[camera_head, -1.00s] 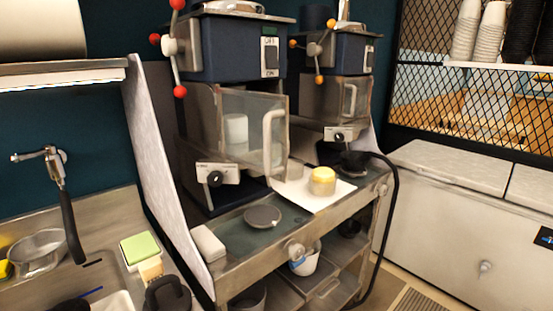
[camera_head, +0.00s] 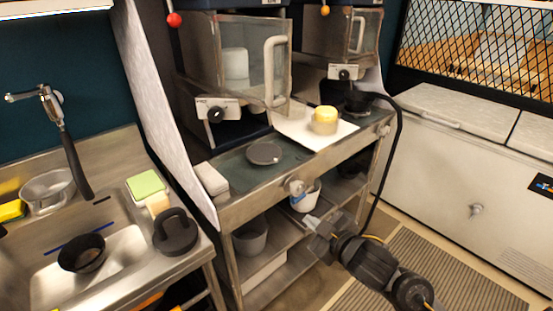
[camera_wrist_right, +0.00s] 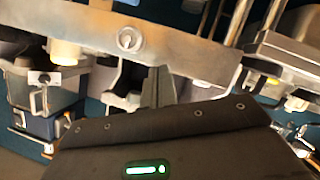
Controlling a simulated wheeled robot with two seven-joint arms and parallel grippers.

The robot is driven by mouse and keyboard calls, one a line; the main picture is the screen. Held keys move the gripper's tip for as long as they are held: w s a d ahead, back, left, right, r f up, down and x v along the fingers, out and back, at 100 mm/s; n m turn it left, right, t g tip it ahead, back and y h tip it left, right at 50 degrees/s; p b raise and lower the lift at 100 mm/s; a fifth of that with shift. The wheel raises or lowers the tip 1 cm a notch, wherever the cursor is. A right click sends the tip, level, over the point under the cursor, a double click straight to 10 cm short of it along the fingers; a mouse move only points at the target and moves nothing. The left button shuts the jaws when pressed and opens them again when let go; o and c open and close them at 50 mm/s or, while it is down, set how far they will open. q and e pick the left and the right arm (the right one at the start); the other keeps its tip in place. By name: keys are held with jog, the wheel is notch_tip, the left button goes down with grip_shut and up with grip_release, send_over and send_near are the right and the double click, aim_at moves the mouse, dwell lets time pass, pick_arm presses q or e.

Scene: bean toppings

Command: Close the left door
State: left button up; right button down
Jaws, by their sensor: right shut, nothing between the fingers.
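The left door (camera_head: 254,60) is a clear panel with a pale upright handle (camera_head: 275,72), on the front of the left machine. Its handle side stands out toward me, so it looks ajar. A white cylinder shows through the panel. My right gripper (camera_head: 314,230) is low in front of the counter, below and to the right of the door and well apart from it. It is shut and empty; its fingers (camera_wrist_right: 157,88) also show in the right wrist view, which is upside down. My left gripper is out of view.
The counter's front edge (camera_head: 240,209) and its knob (camera_head: 297,188) lie between my right gripper and the machine. A dark disc (camera_head: 264,153) and a yellow-topped cup (camera_head: 324,119) stand on the counter. A grey partition (camera_head: 160,95) separates the sink. Floor at right is open.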

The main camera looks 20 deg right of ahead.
aim_at(277, 81)
jog(key=w+a+r+n+t+y, duration=0.1)
jog(key=w+r+n+y, duration=0.15)
jog(key=r, duration=0.45)
jog(key=w+a+r+n+t+y, duration=0.1)
jog(key=w+r+n+t+y, duration=0.2)
jog(key=r, duration=0.5)
jog(key=s+r+n+g+y, duration=0.4)
jog(key=r+n, duration=0.4)
jog(key=r, duration=0.2)
jog(key=s+r+n+g+y, duration=0.3)
jog(key=s+r+n+g, duration=0.1)
jog(key=r+n, duration=0.5)
jog(key=shift+m+g+y, duration=0.25)
jog(key=shift+m+g, duration=0.15)
jog(key=shift+m, duration=0.15)
jog(key=w+a+p, duration=0.3)
jog(key=w, duration=0.2)
jog(key=w+a+p, duration=0.2)
jog(key=shift+w+a+r+p, duration=0.3)
jog(key=shift+w+a+p, duration=0.05)
jog(key=shift+w, duration=0.05)
jog(key=shift+a, duration=0.1)
jog(key=shift+d, duration=0.2)
